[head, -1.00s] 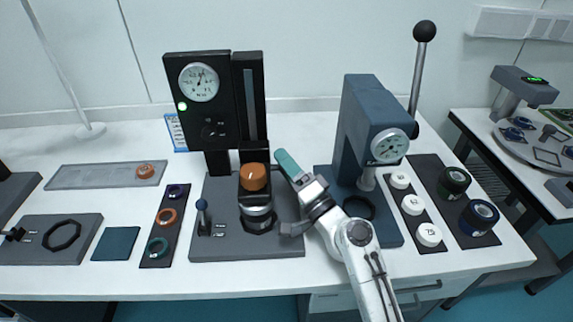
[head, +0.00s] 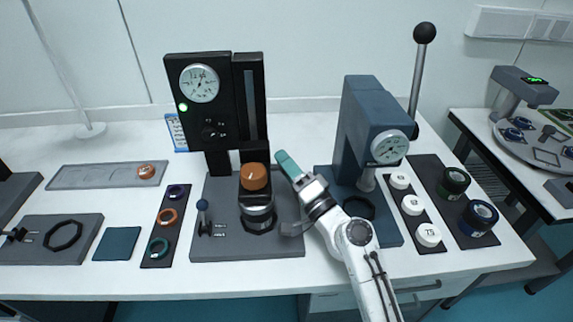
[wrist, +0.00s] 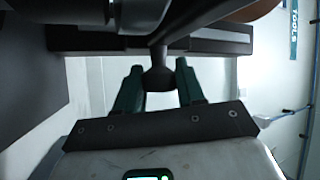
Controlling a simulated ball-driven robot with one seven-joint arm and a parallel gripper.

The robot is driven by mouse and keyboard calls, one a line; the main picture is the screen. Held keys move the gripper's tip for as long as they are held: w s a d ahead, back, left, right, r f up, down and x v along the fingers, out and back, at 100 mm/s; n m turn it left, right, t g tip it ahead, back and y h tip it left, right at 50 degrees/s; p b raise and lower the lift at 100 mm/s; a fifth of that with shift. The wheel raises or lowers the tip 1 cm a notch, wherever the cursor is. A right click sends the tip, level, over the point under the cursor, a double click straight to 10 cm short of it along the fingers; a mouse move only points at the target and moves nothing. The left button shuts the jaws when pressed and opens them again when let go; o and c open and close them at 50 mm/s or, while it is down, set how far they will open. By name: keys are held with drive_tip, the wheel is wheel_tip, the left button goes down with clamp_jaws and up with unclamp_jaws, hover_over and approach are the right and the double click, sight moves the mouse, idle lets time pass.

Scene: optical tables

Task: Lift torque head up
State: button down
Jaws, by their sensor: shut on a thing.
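The torque head (head: 254,178), with an orange cap on a black carriage, sits low on the upright of the black tester with a round dial. Below it a silver and black cylinder (head: 259,216) stands on the grey base. My gripper (head: 281,156) is just right of the torque head, its green fingers pointing up and left. In the wrist view my gripper (wrist: 158,84) is shut on a dark round knob (wrist: 158,78) at the end of a stem. The head view does not show this grip; the fingers hide it.
A blue-grey press (head: 360,125) with a long ball-ended lever stands close on the right of my arm. A small blue-topped lever (head: 203,212) stands on the tester's base at left. The tester's rail (head: 250,100) is clear above the torque head.

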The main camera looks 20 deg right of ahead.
wheel_tip(320, 180, up, 10)
drive_tip(key=p, duration=0.6)
drive_tip(key=shift+d+f, duration=0.1)
drive_tip(key=shift+f, duration=0.15)
drive_tip(key=c, duration=0.8)
unclamp_jaws()
drive_tip(key=shift+f, duration=0.1)
drive_tip(key=b+v, duration=0.4)
drive_tip(key=v, duration=0.6)
drive_tip(key=shift+s+d+f, duration=0.15)
drive_tip(key=shift+s, duration=0.2)
